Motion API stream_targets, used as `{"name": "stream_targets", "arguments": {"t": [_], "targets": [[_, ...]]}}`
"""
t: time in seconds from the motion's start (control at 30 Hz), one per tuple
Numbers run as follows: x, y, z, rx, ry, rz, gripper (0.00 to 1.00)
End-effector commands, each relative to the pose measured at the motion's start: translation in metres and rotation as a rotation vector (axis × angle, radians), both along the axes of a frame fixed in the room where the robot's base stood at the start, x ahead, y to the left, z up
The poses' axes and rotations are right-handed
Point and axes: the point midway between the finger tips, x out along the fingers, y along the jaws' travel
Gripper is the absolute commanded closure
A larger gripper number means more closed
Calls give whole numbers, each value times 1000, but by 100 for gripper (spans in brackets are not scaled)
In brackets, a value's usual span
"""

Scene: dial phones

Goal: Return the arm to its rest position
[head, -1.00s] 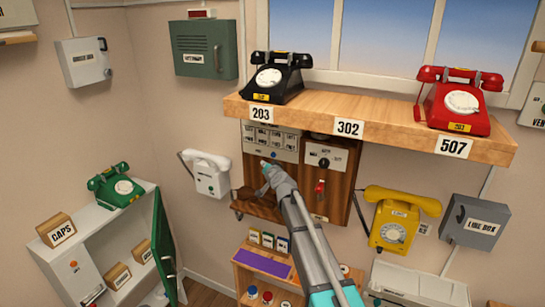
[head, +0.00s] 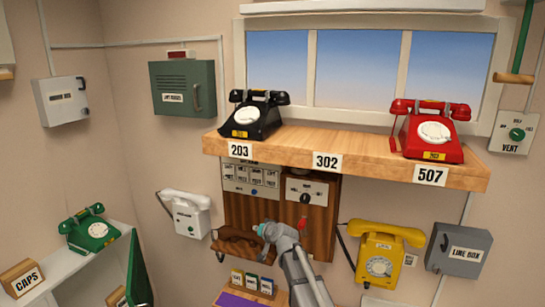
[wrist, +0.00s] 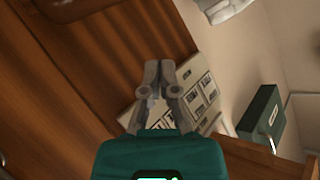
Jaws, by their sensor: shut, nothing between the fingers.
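My gripper (head: 263,231) is in the lower middle of the head view, at the end of my grey arm. It is in front of the wooden wall panel (head: 237,204), near a brown wooden piece (head: 232,243) at the panel's foot. In the wrist view my gripper (wrist: 159,68) has its fingertips together and nothing between them. The gap to the panel cannot be told.
A wooden shelf (head: 390,168) above carries a black phone (head: 257,117) and a red phone (head: 432,132). A yellow phone (head: 380,255) is right of my arm, a white phone (head: 187,213) left. A green phone (head: 90,229) stands on the left cabinet.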

Motion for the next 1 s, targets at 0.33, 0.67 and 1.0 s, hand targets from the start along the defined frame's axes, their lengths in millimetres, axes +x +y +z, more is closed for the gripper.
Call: {"name": "stream_targets", "arguments": {"t": [0.33,0.67,1.0], "targets": [[-127,-93,-96,-281,362,80,100],[-257,-186,-156,-511,758,48,100],[-322,-227,-169,-607,968,-4,100]]}}
